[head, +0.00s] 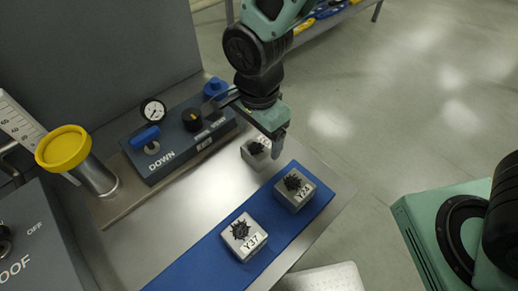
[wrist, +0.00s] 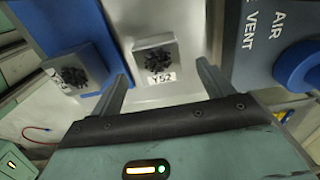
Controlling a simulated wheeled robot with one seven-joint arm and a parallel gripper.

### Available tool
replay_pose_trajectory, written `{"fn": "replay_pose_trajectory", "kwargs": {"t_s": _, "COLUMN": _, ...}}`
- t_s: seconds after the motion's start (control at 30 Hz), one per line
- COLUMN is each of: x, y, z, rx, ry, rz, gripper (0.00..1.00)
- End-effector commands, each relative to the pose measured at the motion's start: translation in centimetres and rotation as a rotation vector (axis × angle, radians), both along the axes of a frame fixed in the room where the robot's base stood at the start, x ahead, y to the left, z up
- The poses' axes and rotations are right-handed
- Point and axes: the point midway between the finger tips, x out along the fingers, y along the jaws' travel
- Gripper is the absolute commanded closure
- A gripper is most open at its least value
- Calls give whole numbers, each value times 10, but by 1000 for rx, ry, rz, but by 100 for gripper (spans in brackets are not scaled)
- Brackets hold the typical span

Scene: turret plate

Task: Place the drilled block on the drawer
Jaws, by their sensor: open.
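Three small grey blocks with black, jagged top markings stand by the blue strip (head: 205,262); I cannot tell which is drilled. One block (head: 252,157) is on bare metal beyond the strip. It reads Y52 in the wrist view (wrist: 155,50). A second block (head: 296,201) is at the strip's right end and also shows at left in the wrist view (wrist: 97,60). The block labelled Y37 (head: 238,250) is nearer on the strip. My gripper (head: 276,148) is open and above the Y52 block, its fingers either side in the wrist view (wrist: 163,76). I cannot identify the drawer.
A control box marked DOWN (head: 178,150) with a blue lever, black knob and gauge (head: 153,110) stands behind the blocks. A yellow-capped post (head: 64,148) is at left. Bare metal plate (head: 185,212) lies between box and strip. Open floor (head: 440,110) is at right.

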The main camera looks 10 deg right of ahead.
Motion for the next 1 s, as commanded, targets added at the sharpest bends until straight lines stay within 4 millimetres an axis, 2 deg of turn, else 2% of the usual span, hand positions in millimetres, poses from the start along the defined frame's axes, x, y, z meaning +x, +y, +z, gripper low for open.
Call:
{"fn": "replay_pose_trajectory", "kwargs": {"t_s": 0.3, "x": -2, "y": -1, "z": -39, "rx": -3, "ry": 3, "rz": -1, "gripper": 20}}
{"fn": "replay_pose_trajectory", "kwargs": {"t_s": 0.63, "x": -2, "y": -1, "z": -45, "rx": -1, "ry": 1, "rz": -1, "gripper": 20}}
{"fn": "replay_pose_trajectory", "kwargs": {"t_s": 0.83, "x": -2, "y": -1, "z": -45, "rx": -1, "ry": 1, "rz": -1, "gripper": 76}}
{"fn": "replay_pose_trajectory", "kwargs": {"t_s": 0.9, "x": -2, "y": -1, "z": -45, "rx": 0, "ry": 0, "rz": -1, "gripper": 86}}
{"fn": "replay_pose_trajectory", "kwargs": {"t_s": 1.0, "x": -2, "y": -1, "z": -45, "rx": 0, "ry": 0, "rz": -1, "gripper": 86}}
